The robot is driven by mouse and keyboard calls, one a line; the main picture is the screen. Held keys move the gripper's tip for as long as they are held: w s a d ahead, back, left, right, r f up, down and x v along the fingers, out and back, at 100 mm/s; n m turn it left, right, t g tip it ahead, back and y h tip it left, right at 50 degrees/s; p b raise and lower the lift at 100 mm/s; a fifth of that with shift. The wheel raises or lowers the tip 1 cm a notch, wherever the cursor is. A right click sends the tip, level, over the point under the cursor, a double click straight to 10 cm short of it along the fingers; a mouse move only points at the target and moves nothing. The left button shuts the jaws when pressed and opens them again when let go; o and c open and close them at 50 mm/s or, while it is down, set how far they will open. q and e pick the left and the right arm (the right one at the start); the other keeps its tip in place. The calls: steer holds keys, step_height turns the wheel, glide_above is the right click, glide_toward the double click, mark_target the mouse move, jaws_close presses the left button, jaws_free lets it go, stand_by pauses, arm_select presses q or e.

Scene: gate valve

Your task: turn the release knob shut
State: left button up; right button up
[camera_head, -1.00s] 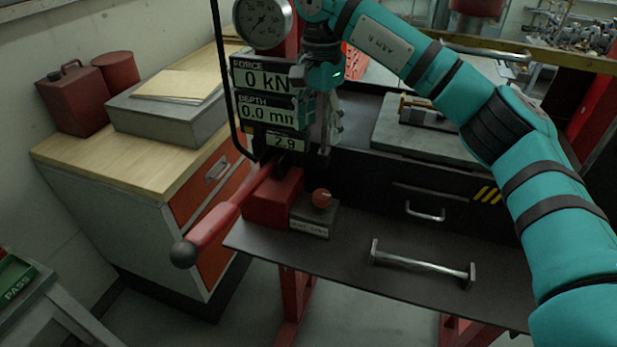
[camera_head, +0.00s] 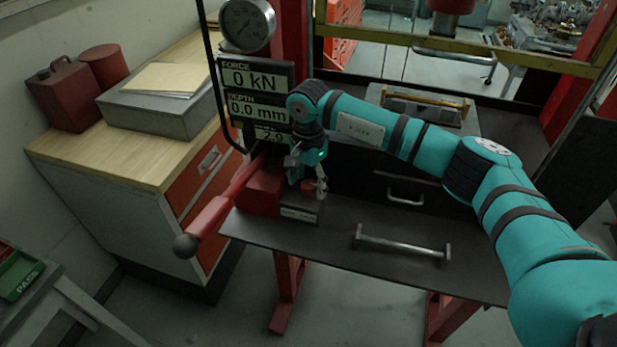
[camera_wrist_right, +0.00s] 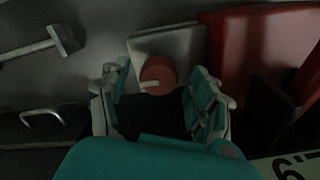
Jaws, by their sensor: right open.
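The release knob (camera_wrist_right: 158,76) is a small round red knob with a pale pointer mark, on a grey block (camera_wrist_right: 172,43). In the head view the knob (camera_head: 309,185) is partly hidden by my right gripper (camera_head: 310,190), which is just above it, pointing down. In the right wrist view my right gripper (camera_wrist_right: 160,98) is open, with its fingers apart on either side of the knob; I cannot tell whether they touch it. The block (camera_head: 301,214) has a label on its front. My left gripper is not in view.
A red lever (camera_head: 222,208) with a black ball end sticks out left of the block. Displays (camera_head: 258,78) and a round gauge (camera_head: 247,24) stand behind. A metal handle (camera_head: 402,245) lies to the right on the dark shelf (camera_head: 345,265).

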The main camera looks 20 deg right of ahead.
steer(key=shift+f, duration=0.2)
steer(key=c, duration=1.2)
steer(key=shift+f+m+b, duration=0.1)
steer(key=shift+m+b, duration=0.4)
steer(key=shift+b, duration=0.2)
steer(key=m+b, duration=0.6)
steer(key=shift+w+m, duration=0.1)
steer(key=shift+m, duration=0.3)
steer(key=m+b, duration=0.3)
steer(key=m, duration=0.2)
arm_select(q)
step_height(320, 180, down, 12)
steer(key=b, duration=0.2)
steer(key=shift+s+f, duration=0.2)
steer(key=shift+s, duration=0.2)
arm_select(e)
steer(key=m, duration=0.5)
steer(key=shift+r, duration=0.25)
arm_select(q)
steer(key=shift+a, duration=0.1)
arm_select(e)
steer(key=shift+o, duration=0.2)
